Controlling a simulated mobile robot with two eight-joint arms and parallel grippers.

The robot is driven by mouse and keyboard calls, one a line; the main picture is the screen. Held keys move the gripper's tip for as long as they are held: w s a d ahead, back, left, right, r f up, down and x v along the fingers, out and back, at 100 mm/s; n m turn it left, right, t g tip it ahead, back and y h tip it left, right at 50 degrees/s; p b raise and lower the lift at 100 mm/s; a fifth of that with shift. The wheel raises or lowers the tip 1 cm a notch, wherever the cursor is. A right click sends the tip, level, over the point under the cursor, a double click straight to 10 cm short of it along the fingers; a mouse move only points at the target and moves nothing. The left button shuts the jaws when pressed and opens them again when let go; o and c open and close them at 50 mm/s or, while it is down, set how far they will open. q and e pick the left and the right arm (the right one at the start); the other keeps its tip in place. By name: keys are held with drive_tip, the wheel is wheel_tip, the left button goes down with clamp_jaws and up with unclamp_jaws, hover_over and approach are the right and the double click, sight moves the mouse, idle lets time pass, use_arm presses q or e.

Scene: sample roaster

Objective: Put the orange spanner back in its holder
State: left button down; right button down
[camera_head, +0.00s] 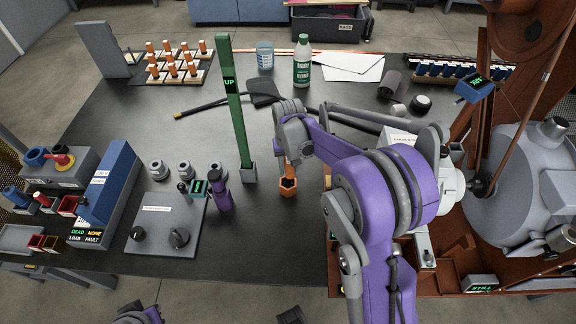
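The orange spanner (288,186) hangs roughly upright below my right gripper (288,137), just right of the green post. Its hexagonal end points down, at or just above the dark bench top; I cannot tell if it touches. My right gripper appears closed around the spanner's upper part, and the wrist hides most of the grip. I cannot pick out the spanner's holder with certainty; my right arm covers part of the bench. Only a purple and grey piece of my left arm shows at the bottom edge, without its fingers.
The green post (236,110) marked UP stands close left of the spanner. A grey panel (155,225) with knobs and a purple cylinder (220,194) lies further left. A green-white bottle (302,66) and beaker (265,58) stand behind. The roaster (520,190) fills the right. The front middle bench is clear.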

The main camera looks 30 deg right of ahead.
drive_tip(key=shift+f+b, duration=0.45)
drive_tip(key=shift+f, duration=0.25)
drive_tip(key=shift+c, duration=2.4)
unclamp_jaws()
wheel_tip(320, 180, up, 11)
drive_tip(key=shift+f+p, duration=0.1)
drive_tip(key=shift+p, duration=0.4)
